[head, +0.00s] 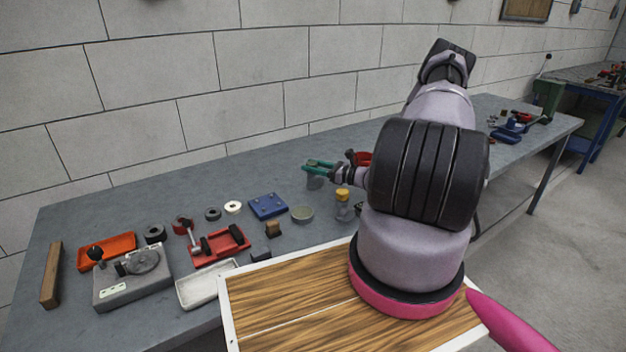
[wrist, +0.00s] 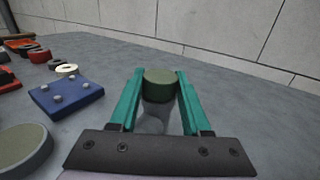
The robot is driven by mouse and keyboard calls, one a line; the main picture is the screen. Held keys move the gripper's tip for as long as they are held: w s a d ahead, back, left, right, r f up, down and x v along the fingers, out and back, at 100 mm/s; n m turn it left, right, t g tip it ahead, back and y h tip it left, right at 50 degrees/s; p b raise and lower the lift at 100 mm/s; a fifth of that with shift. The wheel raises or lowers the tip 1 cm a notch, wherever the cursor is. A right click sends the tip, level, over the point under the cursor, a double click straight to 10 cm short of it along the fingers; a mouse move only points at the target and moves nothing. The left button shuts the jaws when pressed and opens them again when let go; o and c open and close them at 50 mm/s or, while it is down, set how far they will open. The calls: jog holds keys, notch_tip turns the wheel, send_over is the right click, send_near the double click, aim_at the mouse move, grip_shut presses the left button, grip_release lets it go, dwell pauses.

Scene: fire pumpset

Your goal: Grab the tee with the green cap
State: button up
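The tee with the green cap (wrist: 160,88) is upright on the grey table in the wrist view. Its dark green round cap sits between the fingertips of my gripper (wrist: 160,92), with its grey body below. The two teal fingers are spread, one on each side of the cap, with a narrow gap showing at each side. In the head view my gripper (head: 320,166) is over the table, left of my arm, and the tee's grey body (head: 315,182) shows just below the fingers. The cap is hard to make out there.
A yellow-capped fitting (head: 342,196) stands nearer, with a round greenish disc (head: 302,214) to its left. A blue plate with studs (head: 267,206) lies left of the tee. Rings, red parts and a grey device (head: 132,278) crowd the left. A wall (head: 200,90) runs behind the table.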

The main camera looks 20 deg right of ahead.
grip_shut()
jog(key=shift+r, duration=0.1)
